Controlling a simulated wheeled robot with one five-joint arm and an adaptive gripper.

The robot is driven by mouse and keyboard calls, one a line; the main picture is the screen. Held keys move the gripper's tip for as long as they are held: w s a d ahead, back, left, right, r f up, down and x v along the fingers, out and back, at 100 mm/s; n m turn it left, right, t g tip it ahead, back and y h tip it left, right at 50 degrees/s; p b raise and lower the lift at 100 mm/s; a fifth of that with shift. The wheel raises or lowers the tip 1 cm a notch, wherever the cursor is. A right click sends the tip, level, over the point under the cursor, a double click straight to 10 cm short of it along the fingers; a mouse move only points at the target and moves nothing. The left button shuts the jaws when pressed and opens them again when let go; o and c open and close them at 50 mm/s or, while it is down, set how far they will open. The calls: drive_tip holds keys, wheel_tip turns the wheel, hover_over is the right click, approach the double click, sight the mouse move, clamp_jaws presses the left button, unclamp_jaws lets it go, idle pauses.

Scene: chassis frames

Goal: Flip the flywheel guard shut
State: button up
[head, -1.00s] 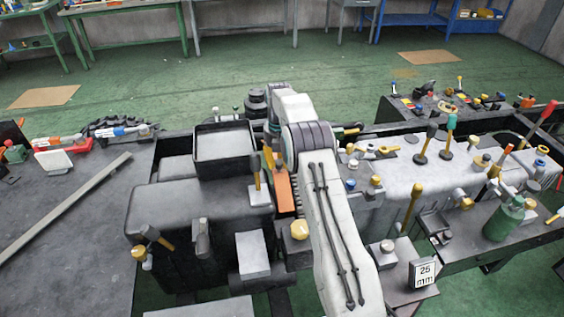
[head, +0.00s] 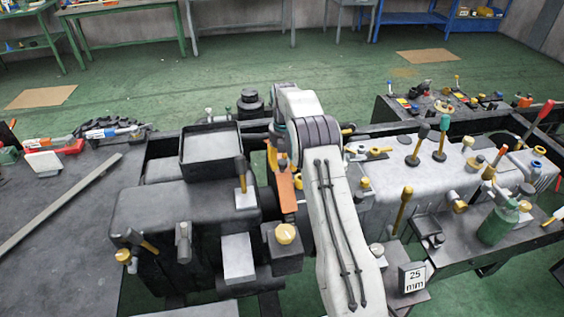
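My gripper is hidden behind my own grey arm, which reaches over the engine block; its fingers cannot be made out. A narrow orange plate (head: 287,192) stands tilted beside the arm, at the right side of the dark engine block (head: 165,215). It may be the flywheel guard, but I cannot tell for sure. Whether my gripper touches it is hidden.
An open black box (head: 210,150) sits on the engine block. A yellow-capped block (head: 285,236) stands near the arm. To the right are a pale housing (head: 400,165) with upright levers, a green bottle (head: 498,222) and a "25 mm" block (head: 413,278). A long bar (head: 60,205) lies left.

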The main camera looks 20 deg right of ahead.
drive_tip(key=o, duration=0.3)
drive_tip(key=shift+r, duration=0.1)
drive_tip(key=shift+w+r, duration=0.1)
drive_tip(key=shift+r, duration=5.75)
drive_tip(key=shift+a+r, duration=0.1)
drive_tip(key=shift+r, duration=0.05)
